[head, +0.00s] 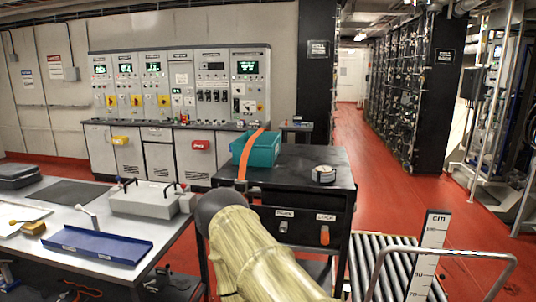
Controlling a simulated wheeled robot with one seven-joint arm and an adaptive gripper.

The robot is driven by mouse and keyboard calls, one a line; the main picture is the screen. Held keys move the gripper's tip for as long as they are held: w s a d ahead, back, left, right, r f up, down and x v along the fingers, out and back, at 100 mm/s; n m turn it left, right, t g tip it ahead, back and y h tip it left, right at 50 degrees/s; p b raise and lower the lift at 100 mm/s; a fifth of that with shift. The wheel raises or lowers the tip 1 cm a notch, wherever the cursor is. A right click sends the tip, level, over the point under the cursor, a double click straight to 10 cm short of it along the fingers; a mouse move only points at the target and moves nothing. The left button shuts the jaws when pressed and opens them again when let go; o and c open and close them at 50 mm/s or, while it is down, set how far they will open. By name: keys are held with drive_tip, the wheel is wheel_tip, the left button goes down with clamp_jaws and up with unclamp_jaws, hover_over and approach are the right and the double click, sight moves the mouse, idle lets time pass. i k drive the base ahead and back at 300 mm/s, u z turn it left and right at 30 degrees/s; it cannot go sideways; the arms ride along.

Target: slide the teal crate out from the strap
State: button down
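The teal crate (265,151) sits on the left back part of the black cart top (300,163). An orange strap (247,155) runs over the crate's left part and down to the cart's near edge, where a small dark fitting shows. My arm reaches up from the bottom of the head view, with its dark rounded part in front of the cart's near left corner. My gripper cannot be made out in this view. The strap hides part of the crate's left side.
A round grey and white object (323,174) stands right of the crate on the cart. A metal workbench (60,215) with a blue tray (98,245) and a grey box (150,199) is at the left. A roller conveyor (385,265) and height gauge (428,255) are at the right.

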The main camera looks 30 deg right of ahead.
sight(265, 150)
drive_tip(key=u, duration=0.55)
drive_tip(key=k, duration=0.15)
drive_tip(key=z, duration=1.45)
drive_tip(key=i, duration=0.7)
drive_tip(key=z, duration=0.05)
